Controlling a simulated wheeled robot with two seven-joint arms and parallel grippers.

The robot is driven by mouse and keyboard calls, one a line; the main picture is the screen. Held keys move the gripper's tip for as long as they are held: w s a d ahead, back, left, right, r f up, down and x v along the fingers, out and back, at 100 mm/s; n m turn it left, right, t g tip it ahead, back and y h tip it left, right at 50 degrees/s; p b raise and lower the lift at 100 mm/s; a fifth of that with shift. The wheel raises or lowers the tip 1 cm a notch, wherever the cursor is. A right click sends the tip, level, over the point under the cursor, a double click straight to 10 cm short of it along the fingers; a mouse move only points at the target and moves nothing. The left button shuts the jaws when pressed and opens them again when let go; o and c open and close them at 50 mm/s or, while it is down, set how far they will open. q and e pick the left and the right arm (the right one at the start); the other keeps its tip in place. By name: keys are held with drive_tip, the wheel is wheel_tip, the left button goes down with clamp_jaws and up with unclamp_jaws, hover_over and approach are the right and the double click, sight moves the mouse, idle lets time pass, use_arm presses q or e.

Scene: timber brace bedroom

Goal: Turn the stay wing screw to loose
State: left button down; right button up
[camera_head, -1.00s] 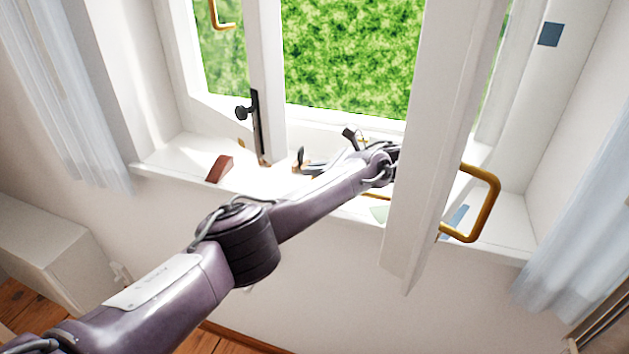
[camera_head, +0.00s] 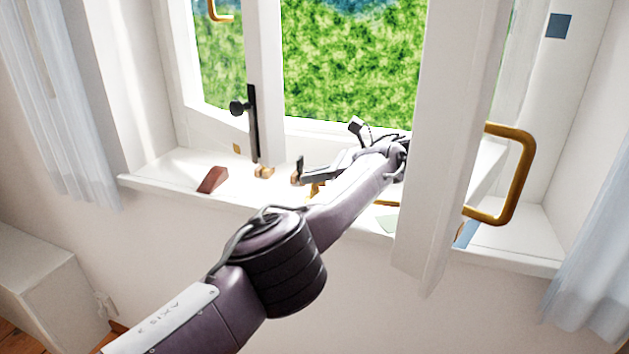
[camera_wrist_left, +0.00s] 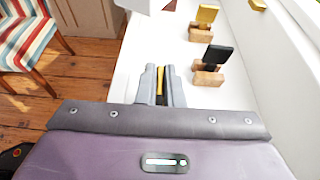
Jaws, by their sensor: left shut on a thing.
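My left arm reaches over the white window sill, and its gripper (camera_head: 312,178) is low above it, pointing left. In the left wrist view the two grey fingers (camera_wrist_left: 160,84) are shut on a narrow brass-coloured piece (camera_wrist_left: 160,77). Only a strip of that piece shows, so I cannot tell its full shape or whether it is the stay wing screw. A brass bar (camera_head: 386,203) shows beside my wrist, partly hidden by the arm and the sash. My right gripper is not in view.
A black upright piece on a wooden block (camera_wrist_left: 208,76) stands beside the fingers, with a brass piece on another block (camera_wrist_left: 203,32) beyond. The open white sash (camera_head: 440,150) with its brass handle (camera_head: 508,175) stands close to my wrist. A reddish wedge (camera_head: 212,180) lies on the sill.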

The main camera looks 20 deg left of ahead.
use_arm(q)
drive_tip(key=shift+r, duration=0.2)
drive_tip(key=c, duration=1.6)
unclamp_jaws()
drive_tip(key=shift+f, duration=0.15)
drive_tip(key=shift+o, duration=0.2)
drive_tip(key=shift+r, duration=0.5)
wheel_tip(320, 180, up, 6)
drive_tip(key=shift+d+f+p, duration=0.1)
drive_tip(key=shift+f+p, duration=0.05)
drive_tip(key=shift+p, duration=0.85)
wheel_tip(320, 180, up, 13)
drive_tip(key=p, duration=1.4)
